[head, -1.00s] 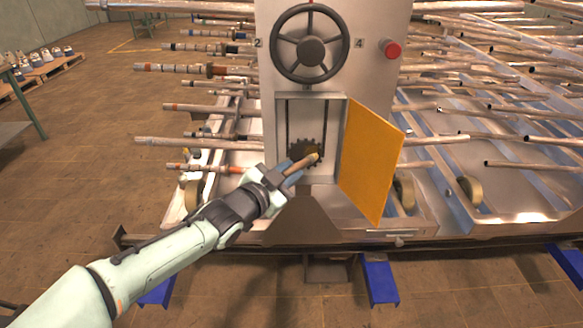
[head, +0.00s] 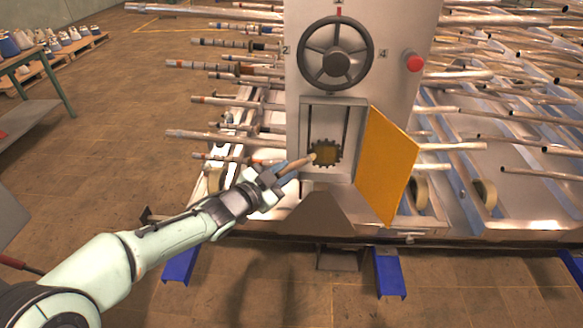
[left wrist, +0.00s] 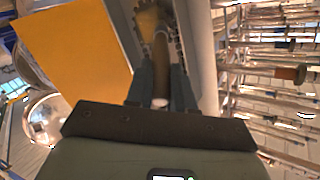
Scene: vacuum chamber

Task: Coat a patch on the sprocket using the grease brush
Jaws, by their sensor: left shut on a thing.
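The sprocket (head: 326,153) is a dark toothed wheel with a yellowish face, inside the open cabinet of the grey machine post. My left gripper (head: 275,173) is shut on the grease brush (head: 297,163), a brown wooden-handled stick with a pale tip. The tip is at the lower left of the sprocket in the head view; I cannot tell if it touches. In the left wrist view the brush (left wrist: 161,70) sits between the two fingers (left wrist: 162,90) and points toward the sprocket (left wrist: 148,20), which it partly covers. My right gripper is not in view.
An open orange door (head: 390,165) stands just right of the cabinet opening. Above are a dark handwheel (head: 336,55) and a red button (head: 413,63). Metal rods stick out on both sides. Open floor lies at the lower left.

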